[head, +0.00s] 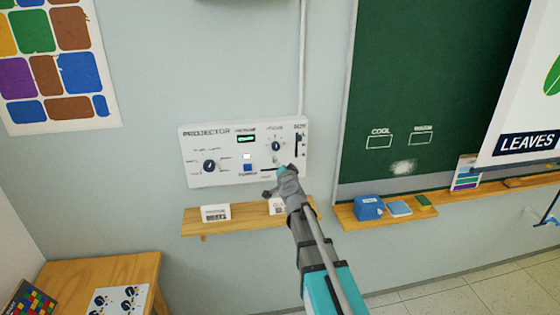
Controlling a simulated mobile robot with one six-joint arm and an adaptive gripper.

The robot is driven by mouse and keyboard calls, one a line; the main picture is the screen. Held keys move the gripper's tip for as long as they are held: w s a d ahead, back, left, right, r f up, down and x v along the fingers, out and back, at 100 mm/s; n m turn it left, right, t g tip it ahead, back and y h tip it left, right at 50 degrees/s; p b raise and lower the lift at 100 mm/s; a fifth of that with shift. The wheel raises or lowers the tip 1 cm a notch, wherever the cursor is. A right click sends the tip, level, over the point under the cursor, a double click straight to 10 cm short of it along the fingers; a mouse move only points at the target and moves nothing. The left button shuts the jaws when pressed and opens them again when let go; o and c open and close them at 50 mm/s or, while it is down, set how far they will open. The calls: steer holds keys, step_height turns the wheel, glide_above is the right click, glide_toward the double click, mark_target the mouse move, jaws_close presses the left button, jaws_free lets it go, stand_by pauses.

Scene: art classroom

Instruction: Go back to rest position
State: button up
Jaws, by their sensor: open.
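My gripper (277,182) is in the middle of the head view, at the end of my raised grey and teal arm. Its jaws are open, with no object visible between them. It is in front of the lower right part of a white projector panel (224,146) on the wall. It covers a little of the panel's lower edge; I cannot tell whether it touches the panel. The panel has a left knob (209,166), a blue button (248,168), an upper right knob (276,146) and a dark slider (299,145).
A wooden shelf (237,225) below the panel holds a white labelled block (215,212) and another, partly hidden. Right are a chalkboard (440,80) and its ledge (362,222) with a blue box (368,207). A wooden table (70,275) stands at lower left. Floor shows lower right.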

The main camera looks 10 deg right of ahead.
steer(key=shift+s, duration=0.2)
stand_by(0.3)
steer(key=s+a+f+n+g+y+b, duration=0.2)
steer(key=s+a+f+n+g+b, duration=0.25)
steer(key=s+f, duration=0.35)
steer(key=s+a+f+n+g+y+b, duration=0.35)
steer(key=s+f+g, duration=0.2)
steer(key=f, duration=0.55)
steer(key=s+d+f+g+h+b, duration=0.1)
steer(key=s+d+f+g, duration=0.1)
steer(key=s, duration=0.4)
steer(key=s+d+f+g+h+b, duration=0.1)
steer(key=s+d+f+g+h, duration=0.1)
steer(key=s+f, duration=0.3)
steer(key=s+d+f+n+g+h+b, duration=0.1)
steer(key=s+d+f+g+h+b, duration=0.1)
steer(key=s+d+f+g, duration=0.2)
steer(key=s, duration=0.3)
steer(key=shift+s+f, duration=0.2)
steer(key=shift+s, duration=0.15)
steer(key=shift+h, duration=0.25)
